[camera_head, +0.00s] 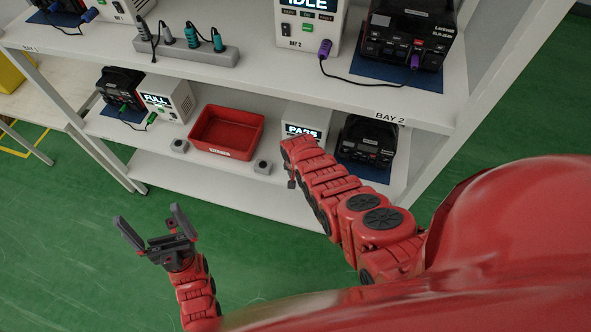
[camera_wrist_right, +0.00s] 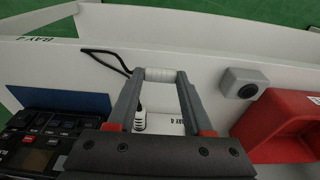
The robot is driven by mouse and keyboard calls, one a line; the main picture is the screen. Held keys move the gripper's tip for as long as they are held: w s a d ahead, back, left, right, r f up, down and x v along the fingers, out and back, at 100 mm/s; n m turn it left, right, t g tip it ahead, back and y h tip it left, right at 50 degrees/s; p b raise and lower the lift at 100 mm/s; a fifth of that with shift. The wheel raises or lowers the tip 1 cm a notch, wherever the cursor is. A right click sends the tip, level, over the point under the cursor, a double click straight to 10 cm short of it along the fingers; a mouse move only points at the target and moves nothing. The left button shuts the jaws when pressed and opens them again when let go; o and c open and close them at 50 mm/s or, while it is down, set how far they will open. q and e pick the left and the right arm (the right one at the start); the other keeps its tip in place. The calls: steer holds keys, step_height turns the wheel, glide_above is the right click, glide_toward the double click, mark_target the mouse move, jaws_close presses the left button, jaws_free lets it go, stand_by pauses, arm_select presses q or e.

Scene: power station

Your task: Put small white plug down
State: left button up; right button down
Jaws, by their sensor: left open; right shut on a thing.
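The small white plug (camera_wrist_right: 160,74) lies between the fingertips of my right gripper (camera_wrist_right: 161,80) in the right wrist view, gripped crosswise. The gripper is shut on it, over the pale shelf surface. A black cable (camera_wrist_right: 104,58) runs to the plug's left end. My left gripper (camera_head: 150,224) is open and empty above the green floor, left of the shelf unit's front.
A red bin (camera_head: 226,153) sits on the lower shelf, with small grey blocks (camera_head: 263,167) beside it. In the wrist view, a white connector (camera_wrist_right: 140,123) shows between the fingers.

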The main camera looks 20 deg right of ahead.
steer(key=w+b, duration=0.1)
steer(key=w+f+b, duration=0.1)
steer(key=w+b, duration=0.2)
steer(key=b, duration=0.1)
steer(key=shift+w+d+f, duration=0.15)
steer(key=shift+w+d, duration=0.05)
steer(key=shift+d, duration=0.1)
steer(key=shift+w+r+b, duration=0.2)
steer(key=shift+w+b, duration=0.2)
steer(key=shift+b, duration=0.1)
step_height(320, 180, down, 3)
steer(key=b, duration=0.3)
steer(key=shift+d+f+b, duration=0.1)
steer(key=shift+f+b, duration=0.1)
steer(key=shift+b, duration=0.1)
steer(key=shift+f, duration=0.25)
steer(key=shift+c, duration=1.5)
jaws_free()
